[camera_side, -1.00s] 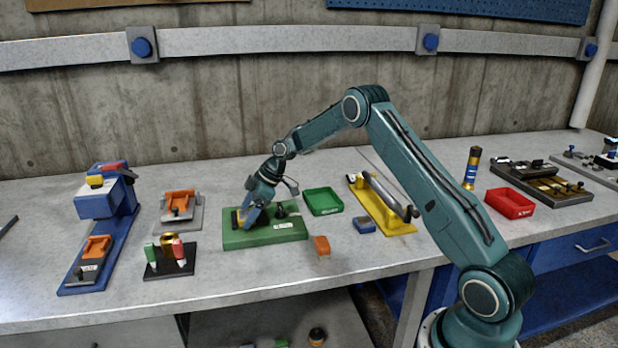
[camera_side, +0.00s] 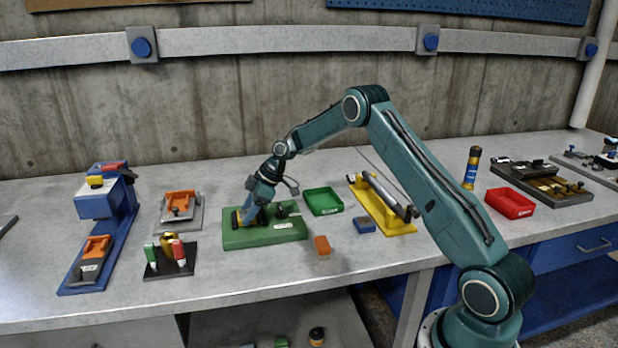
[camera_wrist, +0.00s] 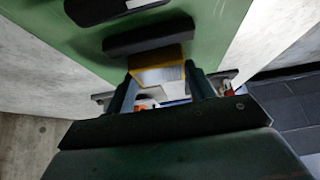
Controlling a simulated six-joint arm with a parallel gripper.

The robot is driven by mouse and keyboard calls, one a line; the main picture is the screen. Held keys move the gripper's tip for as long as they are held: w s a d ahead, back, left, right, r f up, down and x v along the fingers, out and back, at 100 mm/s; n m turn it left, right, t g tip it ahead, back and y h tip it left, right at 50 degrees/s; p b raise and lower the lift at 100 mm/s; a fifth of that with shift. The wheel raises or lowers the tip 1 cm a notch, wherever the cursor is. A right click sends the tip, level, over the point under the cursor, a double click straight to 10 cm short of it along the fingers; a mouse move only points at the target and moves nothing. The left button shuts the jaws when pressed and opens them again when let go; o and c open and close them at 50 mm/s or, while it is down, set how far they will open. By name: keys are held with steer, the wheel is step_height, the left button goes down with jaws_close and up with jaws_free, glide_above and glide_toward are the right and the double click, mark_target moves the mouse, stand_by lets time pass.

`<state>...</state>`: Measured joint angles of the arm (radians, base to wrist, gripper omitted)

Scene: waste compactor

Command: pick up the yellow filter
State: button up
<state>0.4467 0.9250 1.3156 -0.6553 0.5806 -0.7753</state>
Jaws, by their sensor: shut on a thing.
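The yellow filter (camera_wrist: 160,72) shows in the wrist view between the two fingers of my gripper (camera_wrist: 161,88); its top is yellow and its near face pale. My gripper is shut on it. In the side view my gripper (camera_side: 249,212) points down over the left part of the green base plate (camera_side: 265,238). A strip of yellow (camera_side: 240,218) shows beside the fingers there. I cannot tell whether the filter still touches the plate. A dark block (camera_wrist: 148,37) lies on the green plate just past the filter.
An orange block (camera_side: 322,246) and a blue block (camera_side: 364,225) lie right of the plate. A green tray (camera_side: 323,202) stands behind, a yellow fixture (camera_side: 392,217) further right. A black stand (camera_side: 169,262) with coloured pieces is to the left. The bench front is clear.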

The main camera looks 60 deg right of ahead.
steer(key=shift+r, duration=0.2)
step_height(320, 180, up, 20)
steer(key=shift+f, duration=0.2)
stand_by(0.3)
stand_by(0.6)
